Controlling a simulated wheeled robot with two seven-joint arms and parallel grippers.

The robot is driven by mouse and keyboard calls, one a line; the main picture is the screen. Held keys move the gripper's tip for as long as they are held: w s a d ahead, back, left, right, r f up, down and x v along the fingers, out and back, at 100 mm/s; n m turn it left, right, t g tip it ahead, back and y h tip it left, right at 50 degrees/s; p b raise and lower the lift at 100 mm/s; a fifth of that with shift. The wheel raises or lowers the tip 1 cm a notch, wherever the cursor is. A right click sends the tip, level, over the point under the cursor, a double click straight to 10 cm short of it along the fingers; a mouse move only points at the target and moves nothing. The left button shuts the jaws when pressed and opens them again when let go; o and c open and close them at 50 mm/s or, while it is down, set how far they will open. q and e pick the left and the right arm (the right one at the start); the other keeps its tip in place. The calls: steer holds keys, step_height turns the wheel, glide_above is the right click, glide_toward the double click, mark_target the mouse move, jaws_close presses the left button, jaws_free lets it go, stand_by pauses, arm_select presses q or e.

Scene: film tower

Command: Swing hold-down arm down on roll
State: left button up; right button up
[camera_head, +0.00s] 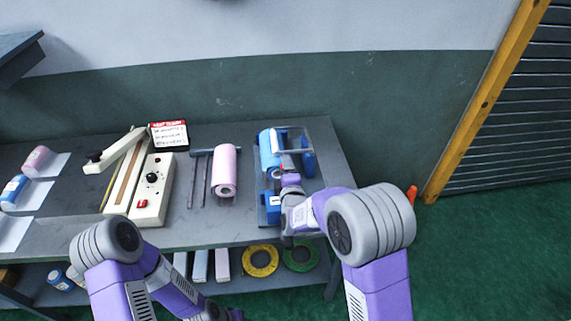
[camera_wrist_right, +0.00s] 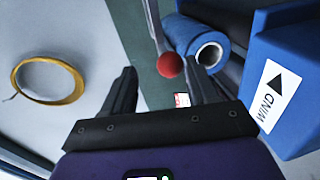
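The blue film roll (camera_head: 268,150) sits in the blue winder (camera_head: 308,160) at the right end of the table. In the right wrist view the roll (camera_wrist_right: 197,45) shows its open core, beside a blue housing (camera_wrist_right: 285,75) labelled WIND. The hold-down arm shows there as a thin metal rod (camera_wrist_right: 154,22) ending in a red knob (camera_wrist_right: 170,65). My right gripper (camera_wrist_right: 160,72) is open; the knob appears between its fingertips, and I cannot tell whether they touch it. In the head view it (camera_head: 289,178) is at the winder's front. My left gripper is out of view.
Yellow (camera_head: 260,260) and green (camera_head: 300,257) rings are on the lower shelf. Open floor lies to the right.

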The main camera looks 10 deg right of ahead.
steer(key=s, duration=0.4)
steer(key=shift+r, duration=0.35)
steer(key=shift+s, duration=0.1)
